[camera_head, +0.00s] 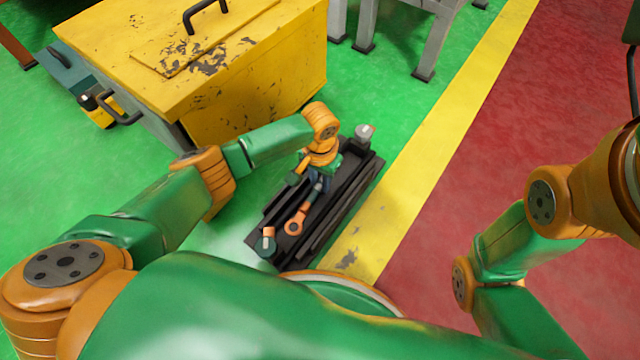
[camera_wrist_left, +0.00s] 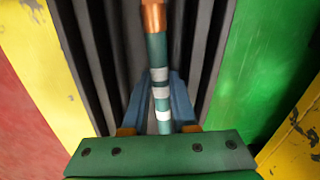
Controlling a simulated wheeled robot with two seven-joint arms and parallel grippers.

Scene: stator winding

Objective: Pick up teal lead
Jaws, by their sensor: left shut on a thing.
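The teal lead (camera_wrist_left: 158,62) shows in the left wrist view as a teal rod with pale bands and a copper-coloured end at the top. In the head view, its orange ring end (camera_head: 294,226) lies over the black tray (camera_head: 345,205), and its teal part runs up under my left gripper (camera_head: 319,184). In the wrist view, the blue fingers of my left gripper (camera_wrist_left: 160,80) are shut on the lead, one on each side. I cannot tell whether the lead still touches the tray. My right arm shows at the right, but its gripper is out of view.
A teal post with an orange and white top (camera_head: 267,242) stands at the tray's near end, and a grey fitting (camera_head: 364,134) at its far end. A yellow cabinet (camera_head: 265,105) stands close behind the tray. A yellow floor stripe (camera_head: 420,155) runs to the right.

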